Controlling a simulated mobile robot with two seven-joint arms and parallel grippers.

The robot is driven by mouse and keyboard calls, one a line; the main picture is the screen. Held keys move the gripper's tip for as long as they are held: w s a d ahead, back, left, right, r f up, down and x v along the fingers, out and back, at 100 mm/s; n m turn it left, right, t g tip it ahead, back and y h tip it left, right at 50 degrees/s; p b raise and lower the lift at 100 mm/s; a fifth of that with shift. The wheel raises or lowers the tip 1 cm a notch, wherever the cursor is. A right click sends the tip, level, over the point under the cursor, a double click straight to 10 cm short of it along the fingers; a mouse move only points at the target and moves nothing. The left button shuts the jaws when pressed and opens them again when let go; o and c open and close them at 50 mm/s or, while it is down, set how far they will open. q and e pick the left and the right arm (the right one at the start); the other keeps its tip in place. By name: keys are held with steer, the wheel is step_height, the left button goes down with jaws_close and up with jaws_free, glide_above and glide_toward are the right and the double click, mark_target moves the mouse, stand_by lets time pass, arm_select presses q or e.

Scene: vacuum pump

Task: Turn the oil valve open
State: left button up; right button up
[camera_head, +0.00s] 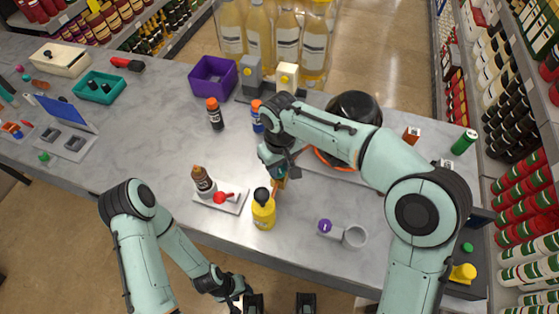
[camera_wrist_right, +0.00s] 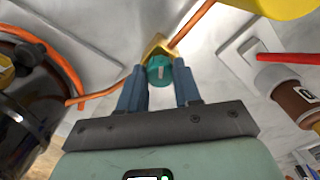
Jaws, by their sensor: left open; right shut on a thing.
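The oil valve is a brass fitting (camera_wrist_right: 158,45) with a round teal knob (camera_wrist_right: 160,70), seen in the right wrist view. An orange line (camera_wrist_right: 190,27) runs from it toward a yellow object. My right gripper (camera_wrist_right: 160,78) has its two blue fingers on either side of the teal knob and is shut on it. In the head view the right gripper (camera_head: 281,174) is beside the yellow bottle (camera_head: 263,213) and mostly hides the valve. My left gripper (camera_head: 238,291) is low at the bottom edge, open and away from the valve; its fingers are hard to make out.
A black pot (camera_head: 354,107) with an orange hose stands behind my right arm. A white tray (camera_head: 218,200) holds a brown bottle (camera_head: 203,182) and a red-handled item. A purple bin (camera_head: 212,78) is farther back. Bare counter (camera_head: 150,140) lies to the left.

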mark_target(280, 169)
steer(key=n+p, duration=0.1)
steer(key=n, duration=0.1)
steer(key=n+p, duration=0.2)
steer(key=n, duration=0.1)
steer(key=shift+w+r+n, duration=0.1)
steer(key=shift+r+n, duration=0.1)
steer(key=shift+n, duration=0.1)
arm_select(q)
steer(key=w+r+p, duration=0.2)
steer(key=w+r, duration=0.3)
steer(key=r, duration=0.2)
steer(key=shift+w+t, duration=0.15)
steer(key=shift+t, duration=0.15)
arm_select(e)
steer(key=shift+f+n, duration=0.1)
steer(key=shift+n, duration=2.5)
arm_select(q)
steer(key=shift+r, duration=0.15)
arm_select(e)
steer(key=o, duration=1)
steer(key=shift+o, duration=0.2)
arm_select(q)
steer(key=shift+w+r+p, duration=0.75)
steer(key=shift+w, duration=0.15)
arm_select(e)
step_height(280, 169, up, 12)
arm_select(q)
steer(key=shift+s, duration=0.1)
arm_select(e)
steer(key=shift+f, duration=0.1)
